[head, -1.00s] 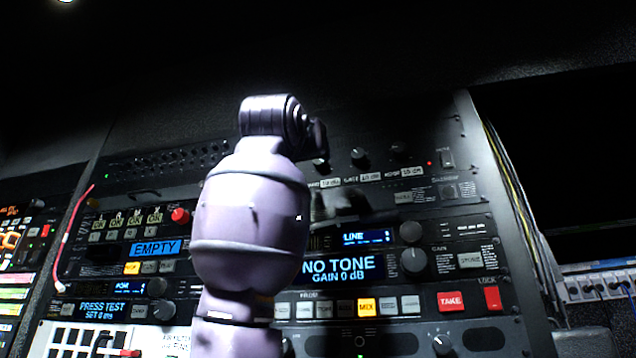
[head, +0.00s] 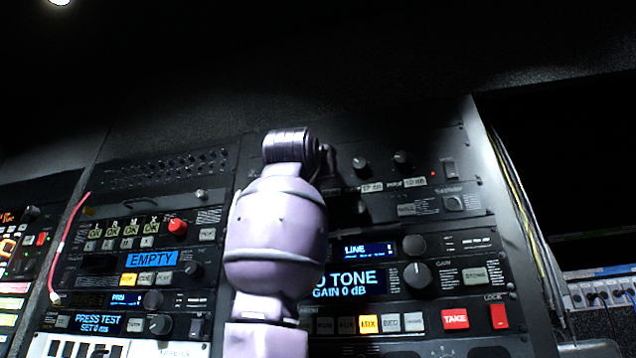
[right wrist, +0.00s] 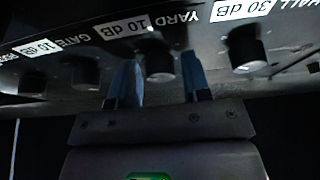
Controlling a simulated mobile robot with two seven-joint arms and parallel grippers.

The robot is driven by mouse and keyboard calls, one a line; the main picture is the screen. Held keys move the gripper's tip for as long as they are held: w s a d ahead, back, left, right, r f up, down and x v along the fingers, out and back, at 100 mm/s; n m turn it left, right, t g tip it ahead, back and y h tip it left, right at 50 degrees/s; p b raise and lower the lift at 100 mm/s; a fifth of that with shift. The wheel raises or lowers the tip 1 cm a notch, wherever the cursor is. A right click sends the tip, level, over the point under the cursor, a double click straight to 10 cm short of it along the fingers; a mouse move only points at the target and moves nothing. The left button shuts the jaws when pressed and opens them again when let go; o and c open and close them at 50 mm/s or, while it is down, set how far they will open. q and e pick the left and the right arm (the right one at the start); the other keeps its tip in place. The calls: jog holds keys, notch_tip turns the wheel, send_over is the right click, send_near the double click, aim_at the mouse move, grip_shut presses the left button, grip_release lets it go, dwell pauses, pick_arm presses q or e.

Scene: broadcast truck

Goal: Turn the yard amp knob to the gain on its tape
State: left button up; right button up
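In the right wrist view, the yard amp knob (right wrist: 160,64) is a dark round knob by an upside-down white tape reading YARD 10 dB (right wrist: 122,28). My right gripper (right wrist: 159,60) is open, with one blue finger on each side of this knob; I cannot tell whether they touch it. The knob's pointer is too dark to read. In the head view my right arm hides the yard knob and the gripper. A blue display (head: 345,283) there shows TONE and GAIN 0 dB, its left edge covered by the arm. My left gripper is not in view.
Neighbouring knobs flank the fingers: the hall knob (right wrist: 245,52), with a 30 dB tape (right wrist: 240,10), and the gate knob (right wrist: 84,72). Cables hang at right.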

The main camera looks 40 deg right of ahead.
jog(key=c, duration=0.6)
jog(key=shift+c, duration=0.2)
